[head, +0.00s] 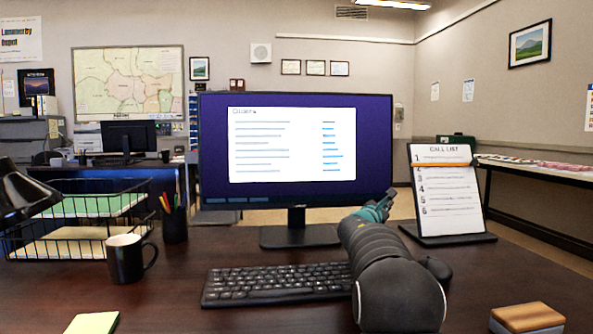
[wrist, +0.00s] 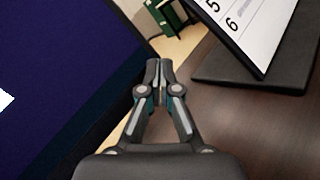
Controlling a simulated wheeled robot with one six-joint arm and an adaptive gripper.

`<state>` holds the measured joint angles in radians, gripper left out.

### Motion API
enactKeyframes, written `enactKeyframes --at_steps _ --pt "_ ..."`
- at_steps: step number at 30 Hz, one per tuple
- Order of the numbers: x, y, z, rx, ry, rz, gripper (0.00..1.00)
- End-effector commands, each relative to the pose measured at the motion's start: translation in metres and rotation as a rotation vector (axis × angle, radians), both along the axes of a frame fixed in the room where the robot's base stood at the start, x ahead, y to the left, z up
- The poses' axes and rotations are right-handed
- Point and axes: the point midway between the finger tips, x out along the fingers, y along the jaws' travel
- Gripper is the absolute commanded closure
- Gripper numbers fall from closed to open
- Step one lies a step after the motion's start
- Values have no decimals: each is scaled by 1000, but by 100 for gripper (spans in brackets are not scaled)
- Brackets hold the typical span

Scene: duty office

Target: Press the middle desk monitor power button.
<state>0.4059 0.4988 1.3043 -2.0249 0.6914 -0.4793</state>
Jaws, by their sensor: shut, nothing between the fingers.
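The desk monitor (head: 350,140) stands in the middle of the desk, its screen lit with a white window on purple. No power button can be made out on it. My gripper (head: 388,196) is at the monitor's lower right corner, in front of or beside it; I cannot tell if they touch. In the wrist view my gripper (wrist: 159,66) is shut and empty, its fingertips together. The monitor's dark lower edge and screen (wrist: 60,60) fill the left of that view, tilted.
A call list stand (head: 447,195) is close on the right and also shows in the wrist view (wrist: 250,75). A keyboard (head: 275,285) and mouse (head: 435,268) lie in front. A mug (head: 125,260), pen cup (head: 174,224) and wire tray (head: 75,245) are left.

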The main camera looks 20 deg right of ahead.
Motion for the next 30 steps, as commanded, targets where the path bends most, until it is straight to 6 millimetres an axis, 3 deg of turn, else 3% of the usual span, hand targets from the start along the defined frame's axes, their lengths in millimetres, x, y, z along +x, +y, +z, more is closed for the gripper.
enactKeyframes --at_steps 17,30 --pt "-11 2 0 0 -1 0 100" --pt "-45 11 1 0 -2 0 100"
